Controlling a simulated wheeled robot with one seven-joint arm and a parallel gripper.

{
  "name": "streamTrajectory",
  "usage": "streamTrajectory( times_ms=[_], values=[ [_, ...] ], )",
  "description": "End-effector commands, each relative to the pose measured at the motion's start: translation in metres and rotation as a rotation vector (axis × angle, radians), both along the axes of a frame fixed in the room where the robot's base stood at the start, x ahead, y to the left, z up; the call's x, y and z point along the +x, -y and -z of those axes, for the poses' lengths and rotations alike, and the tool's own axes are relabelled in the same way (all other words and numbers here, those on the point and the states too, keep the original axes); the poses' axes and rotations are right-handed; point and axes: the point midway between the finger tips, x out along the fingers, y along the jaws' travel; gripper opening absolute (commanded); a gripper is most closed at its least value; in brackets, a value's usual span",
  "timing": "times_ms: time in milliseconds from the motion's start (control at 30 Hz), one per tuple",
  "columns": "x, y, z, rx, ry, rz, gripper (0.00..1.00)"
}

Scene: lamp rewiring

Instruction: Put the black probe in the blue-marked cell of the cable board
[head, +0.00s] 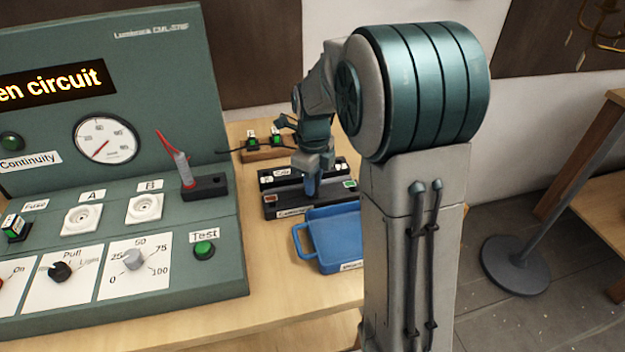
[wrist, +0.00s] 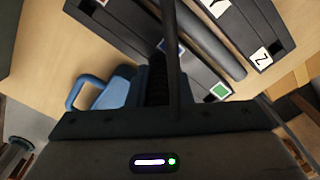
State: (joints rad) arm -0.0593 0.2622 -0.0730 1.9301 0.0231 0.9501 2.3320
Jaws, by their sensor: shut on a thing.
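The cable board (head: 290,210) is a dark block with a red mark at its left and a green mark at its right; in the wrist view (wrist: 205,78) the blue mark (wrist: 166,46) shows beside a dark rod. My gripper (head: 312,186) points down over the middle of the board. In the wrist view the gripper (wrist: 165,85) is shut on that dark rod, the black probe (wrist: 175,60), running up the picture. The probe's tip is hidden, so I cannot tell whether it is inside the blue-marked cell or above it.
A blue tray (head: 335,240) stands just in front of the board. A second dark block (head: 268,180) with white labels lies behind it. A red probe (head: 182,168) stands in a black holder (head: 208,187) on the green test panel (head: 200,70). A wooden block (head: 262,154) sits farther back.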

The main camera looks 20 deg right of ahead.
Motion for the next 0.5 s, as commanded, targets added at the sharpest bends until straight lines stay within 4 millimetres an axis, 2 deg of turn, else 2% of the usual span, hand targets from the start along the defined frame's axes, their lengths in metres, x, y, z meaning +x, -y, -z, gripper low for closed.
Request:
streamTrajectory(
  times_ms=[500],
  values=[
    [0.0001, -0.0001, 0.0068, 0.000, 0.000, 0.000, 0.00]
  ],
)
